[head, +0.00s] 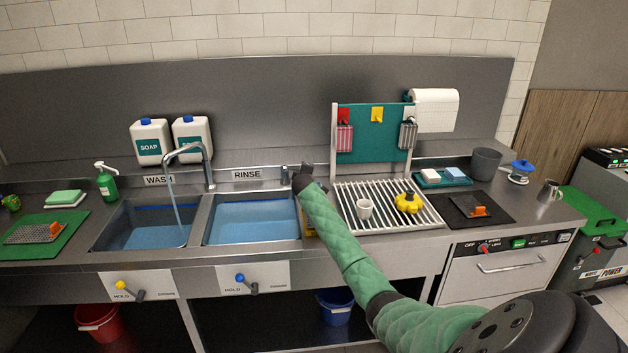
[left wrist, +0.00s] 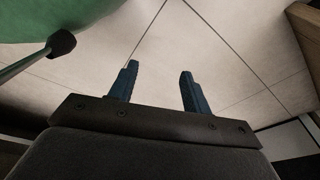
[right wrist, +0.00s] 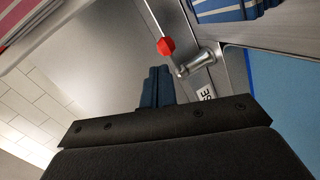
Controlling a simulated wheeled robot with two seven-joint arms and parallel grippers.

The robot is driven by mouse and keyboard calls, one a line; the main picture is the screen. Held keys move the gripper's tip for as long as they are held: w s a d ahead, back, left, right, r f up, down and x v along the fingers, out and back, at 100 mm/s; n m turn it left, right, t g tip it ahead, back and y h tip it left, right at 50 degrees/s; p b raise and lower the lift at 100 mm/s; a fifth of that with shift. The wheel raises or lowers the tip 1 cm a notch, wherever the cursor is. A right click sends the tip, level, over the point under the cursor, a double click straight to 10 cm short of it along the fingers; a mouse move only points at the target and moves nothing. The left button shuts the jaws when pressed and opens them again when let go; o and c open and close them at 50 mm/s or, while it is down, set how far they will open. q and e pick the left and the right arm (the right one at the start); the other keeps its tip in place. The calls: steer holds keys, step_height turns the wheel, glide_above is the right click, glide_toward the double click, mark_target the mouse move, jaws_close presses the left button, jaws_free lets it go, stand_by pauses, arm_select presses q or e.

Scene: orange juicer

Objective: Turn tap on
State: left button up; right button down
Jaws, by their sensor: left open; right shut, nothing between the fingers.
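The silver tap (head: 207,163) stands behind the two sinks, and a stream of water (head: 174,200) runs from its spout into the wash sink (head: 140,233). A short metal fitting (head: 284,174) stands right of the RINSE label (head: 247,174); it appears to be the metal part (right wrist: 197,63) beside a red knob (right wrist: 166,46) in the right wrist view. My right gripper (head: 303,174) is shut and empty close to this fitting; its fingers (right wrist: 157,87) stop just short of it in the right wrist view. My left gripper (left wrist: 158,82) is open and empty over the floor.
The rinse sink (head: 252,222) holds blue water. A white rack (head: 385,220) with a mug (head: 364,208) and a yellow item (head: 408,202) lies to the right. Soap jugs (head: 150,142) stand at the back left. A green board (head: 45,236) lies far left.

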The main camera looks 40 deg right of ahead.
arm_select(q)
steer(key=w+d+r+b, duration=0.3)
steer(key=d+r, duration=0.1)
steer(key=r, duration=0.3)
steer(key=shift+r, duration=0.15)
arm_select(e)
steer(key=s+a+r, duration=0.2)
steer(key=s, duration=0.6)
steer(key=shift+s, duration=0.4)
